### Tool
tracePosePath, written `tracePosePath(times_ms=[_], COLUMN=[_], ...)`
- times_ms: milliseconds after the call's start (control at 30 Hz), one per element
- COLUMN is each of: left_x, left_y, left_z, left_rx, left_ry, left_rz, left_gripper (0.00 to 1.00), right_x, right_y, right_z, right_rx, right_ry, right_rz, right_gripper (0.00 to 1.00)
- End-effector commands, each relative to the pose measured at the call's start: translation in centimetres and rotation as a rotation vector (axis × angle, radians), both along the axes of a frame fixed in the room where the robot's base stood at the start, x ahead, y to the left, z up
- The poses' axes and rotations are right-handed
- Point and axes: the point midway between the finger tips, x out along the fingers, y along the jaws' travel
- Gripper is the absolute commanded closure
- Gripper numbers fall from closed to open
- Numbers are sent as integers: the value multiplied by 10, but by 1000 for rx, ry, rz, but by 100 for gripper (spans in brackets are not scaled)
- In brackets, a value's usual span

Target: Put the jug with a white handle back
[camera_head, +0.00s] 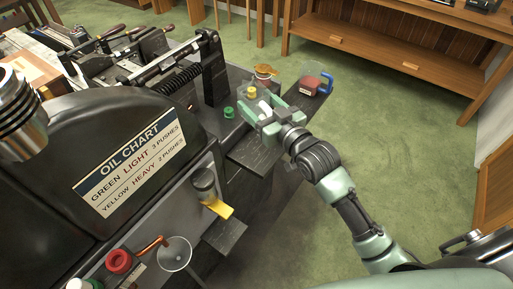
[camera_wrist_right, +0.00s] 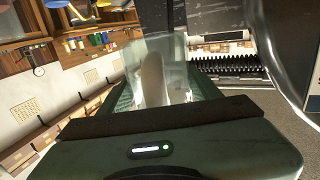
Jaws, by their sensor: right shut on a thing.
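My right gripper (camera_head: 266,112) is over the dark ledge at the side of the black machine. In the right wrist view, a clear jug (camera_wrist_right: 188,50) with a white handle (camera_wrist_right: 153,80) stands between the green fingers, and the gripper is shut on it. In the head view the gripper mostly hides this jug; only a small whitish part shows. I cannot tell whether its base touches the ledge. My left gripper is not in view.
A clear jug with a blue handle (camera_head: 325,86) stands on the ledge's far end. An orange-topped container (camera_head: 264,72), a yellow cap (camera_head: 252,92) and a green cap (camera_head: 228,112) are close to the gripper. A dark plate (camera_head: 258,150) sticks out below. Green floor lies right.

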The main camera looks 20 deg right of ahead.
Motion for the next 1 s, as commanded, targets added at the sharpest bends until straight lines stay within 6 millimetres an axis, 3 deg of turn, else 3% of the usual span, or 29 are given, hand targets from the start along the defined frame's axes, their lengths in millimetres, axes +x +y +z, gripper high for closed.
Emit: tracePosePath(times_ms=[100, 400, 833, 1000], left_x=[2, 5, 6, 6], left_y=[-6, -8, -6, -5], left_z=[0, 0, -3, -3], left_rx=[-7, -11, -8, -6], left_ry=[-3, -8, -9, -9], left_rz=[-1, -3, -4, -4], left_gripper=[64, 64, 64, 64], right_x=[0, -1, 0, 0], right_y=[0, 0, 1, 1], right_z=[-36, -109, -159, -167], right_rx=[-1, -1, 0, 0], right_ry=[6, 2, 1, -3], right_rz=[-1, 0, 0, 0], right_gripper=[100, 100, 100, 100])
